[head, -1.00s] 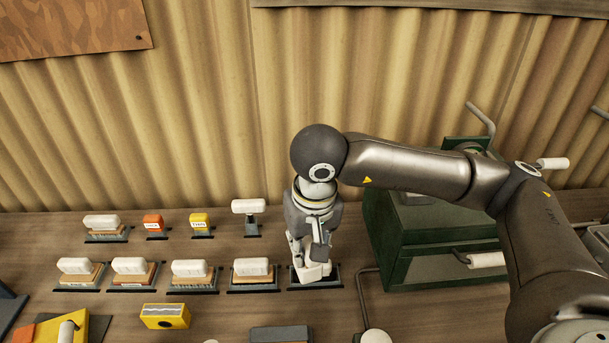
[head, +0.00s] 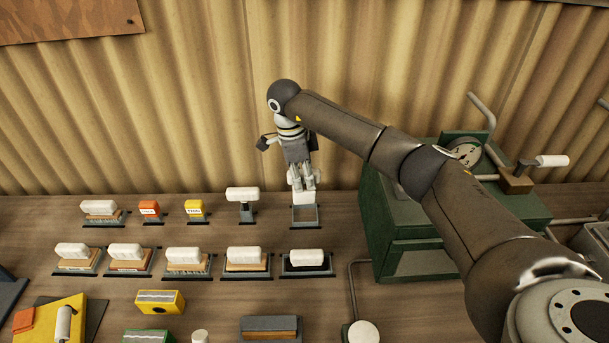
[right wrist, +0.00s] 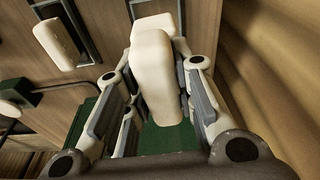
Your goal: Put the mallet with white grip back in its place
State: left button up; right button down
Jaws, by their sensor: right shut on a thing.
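My right gripper (head: 303,183) is shut on a white-gripped tool, taken to be the mallet (head: 304,198), at the right end of the back row. The right wrist view shows its long white grip (right wrist: 155,75) between the fingers; its head cannot be made out. An open grey frame holder (head: 304,222) with a dark front edge stands just below and in front of the white piece. I cannot tell whether they touch. My left gripper is not in view.
A white-topped tool on a post (head: 242,195) stands left of the holder. A black brush with white grip (head: 307,258) sits in front. A green machine (head: 400,235) stands close on the right. The corrugated wall (head: 200,120) rises behind.

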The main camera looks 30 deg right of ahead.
aim_at(304, 195)
jog(key=shift+d+f+m, duration=0.1)
jog(key=shift+d+m, duration=0.05)
jog(key=shift+m, duration=0.25)
jog(key=shift+w, duration=0.1)
jog(key=shift+f+b, duration=1.5)
jog(key=shift+f, duration=0.75)
jog(key=shift+f, duration=0.1)
jog(key=shift+f+b, duration=0.65)
jog(key=shift+f, duration=0.05)
jog(key=shift+f, duration=0.1)
jog(key=shift+f+b, duration=0.45)
jog(key=shift+f, duration=0.05)
